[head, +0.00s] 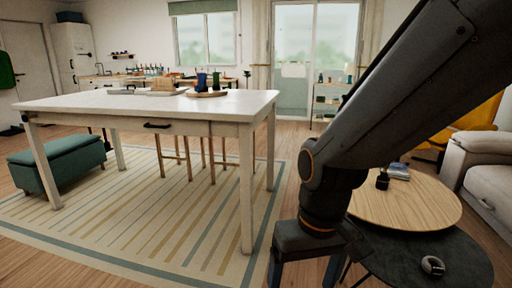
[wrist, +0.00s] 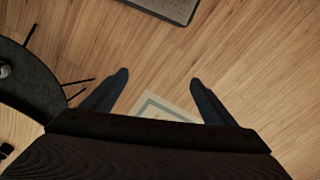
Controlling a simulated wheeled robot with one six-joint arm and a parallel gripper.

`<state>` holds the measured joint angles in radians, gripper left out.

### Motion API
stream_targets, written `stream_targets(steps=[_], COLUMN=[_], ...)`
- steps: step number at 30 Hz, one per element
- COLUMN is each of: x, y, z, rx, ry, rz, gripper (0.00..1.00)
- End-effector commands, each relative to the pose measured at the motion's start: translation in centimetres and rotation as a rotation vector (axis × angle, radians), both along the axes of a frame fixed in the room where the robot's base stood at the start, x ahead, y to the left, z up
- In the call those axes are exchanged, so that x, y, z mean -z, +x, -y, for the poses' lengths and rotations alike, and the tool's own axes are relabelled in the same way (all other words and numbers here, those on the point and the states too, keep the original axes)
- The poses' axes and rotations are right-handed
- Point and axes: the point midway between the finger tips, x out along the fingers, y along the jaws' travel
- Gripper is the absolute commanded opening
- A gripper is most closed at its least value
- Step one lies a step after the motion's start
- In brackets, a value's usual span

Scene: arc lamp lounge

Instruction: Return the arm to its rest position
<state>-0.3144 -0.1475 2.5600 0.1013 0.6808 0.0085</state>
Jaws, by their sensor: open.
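My arm reaches in from the upper right in the head view and bends down at a joint with an orange ring. My gripper (wrist: 158,85) shows in the wrist view with its two dark fingers spread wide apart. Nothing is between the fingers; wooden floor and a corner of the striped rug show below. In the head view the lower end of my arm hangs in front of the rug, left of the round tables, and the fingertips are only partly visible at the bottom edge.
A white table (head: 95,103) stands on the striped rug (head: 150,222). A round wooden table (head: 425,208) and a lower dark round table (head: 455,258) stand close on the right; the dark one also shows in the wrist view (wrist: 28,85). A green bench (head: 62,160) is at left.

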Motion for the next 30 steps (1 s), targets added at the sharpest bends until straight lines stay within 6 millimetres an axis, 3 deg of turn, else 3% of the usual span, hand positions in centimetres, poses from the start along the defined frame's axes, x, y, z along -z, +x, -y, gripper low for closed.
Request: stream_targets(steps=[1, 18, 24, 30], x=[-1.7, -11.0, -12.2, -12.2], y=[-0.3, -1.8, -2.3, -2.3], z=[0.8, 9.0, 10.4, 10.7], rx=[0.020, 0.202, 0.232, 0.237], ry=[-0.006, -0.060, -0.067, -0.069], rz=[-0.004, -0.032, -0.038, -0.038], gripper=[0.80, 0.80, 0.80, 0.80])
